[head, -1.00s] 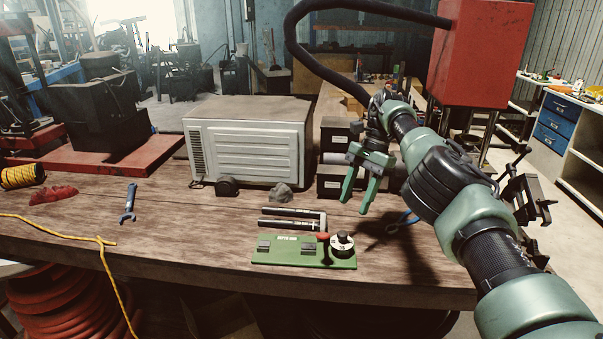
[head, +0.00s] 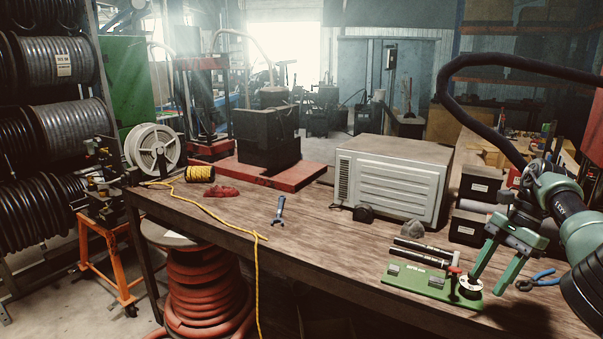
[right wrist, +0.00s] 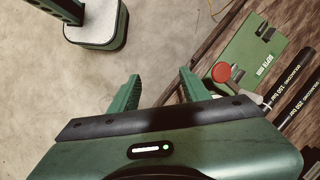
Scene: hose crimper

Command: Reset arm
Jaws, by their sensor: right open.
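My right gripper (head: 484,286) is open and empty, its two green fingers pointing down at the right of the head view. In that view its fingertips overlap the right end of a green plate device (head: 408,286) with a round dial and two black rods (head: 424,250). In the right wrist view the fingers of the gripper (right wrist: 158,80) are apart with bare floor between them. The green plate (right wrist: 250,55) and a red knob (right wrist: 221,72) lie to their right. My left gripper is not in view.
The wooden table (head: 330,245) holds a grey-white box machine (head: 390,185), a wrench (head: 279,210), blue pliers (head: 537,280) and a yellow rope spool (head: 200,174). A black hose (head: 447,95) arches at the right. Cable reels (head: 60,70) stand at the left.

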